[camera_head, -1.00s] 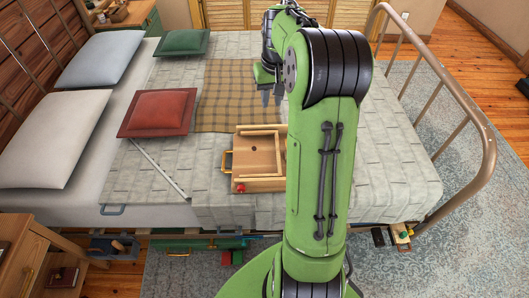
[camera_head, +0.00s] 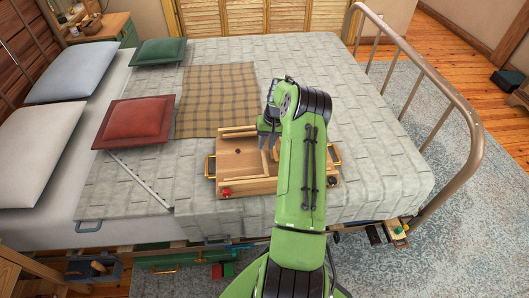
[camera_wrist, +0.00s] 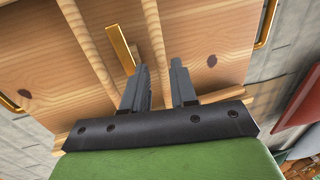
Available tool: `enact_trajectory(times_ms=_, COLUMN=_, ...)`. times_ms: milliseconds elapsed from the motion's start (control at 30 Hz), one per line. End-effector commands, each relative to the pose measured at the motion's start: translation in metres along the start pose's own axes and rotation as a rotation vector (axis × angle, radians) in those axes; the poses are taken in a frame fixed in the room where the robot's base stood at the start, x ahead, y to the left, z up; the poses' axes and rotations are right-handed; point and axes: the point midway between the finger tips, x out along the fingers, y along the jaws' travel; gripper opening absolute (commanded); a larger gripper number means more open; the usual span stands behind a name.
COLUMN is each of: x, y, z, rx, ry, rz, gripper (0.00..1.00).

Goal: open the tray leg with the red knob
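The wooden tray (camera_head: 240,160) lies on the bed and has brass handles at its ends. The red knob (camera_head: 225,193) is at the tray's near left corner. A dark knob (camera_head: 333,178) shows at its near right. My gripper (camera_head: 268,148) is over the middle of the tray, right of and beyond the red knob. In the wrist view my gripper (camera_wrist: 158,72) has its two dark fingers apart, with bare wood between them. A brass strip (camera_wrist: 121,48) lies beside the left finger. The red knob is not in the wrist view. My arm hides the tray's right part.
A red cushion (camera_head: 137,122) and plaid blanket (camera_head: 217,98) lie beyond the tray. A metal strip (camera_head: 142,178) lies left of it. A curved bed rail (camera_head: 470,110) stands at the right. The grey quilt left of the tray is largely clear.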

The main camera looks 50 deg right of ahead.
Motion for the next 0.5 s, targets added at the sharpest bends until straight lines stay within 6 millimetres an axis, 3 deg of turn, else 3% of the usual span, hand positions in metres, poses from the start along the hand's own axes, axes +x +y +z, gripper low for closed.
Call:
enact_trajectory(times_ms=33, x=0.013, y=0.0, z=0.0, rx=-0.001, ry=-0.002, rz=-0.001, gripper=0.27)
enact_trajectory(times_ms=200, x=0.031, y=0.0, z=0.0, rx=0.001, ry=0.0, rz=0.0, gripper=0.27)
enact_trajectory(times_ms=500, x=0.033, y=0.0, z=0.0, rx=0.0, ry=0.001, rz=0.001, gripper=0.24)
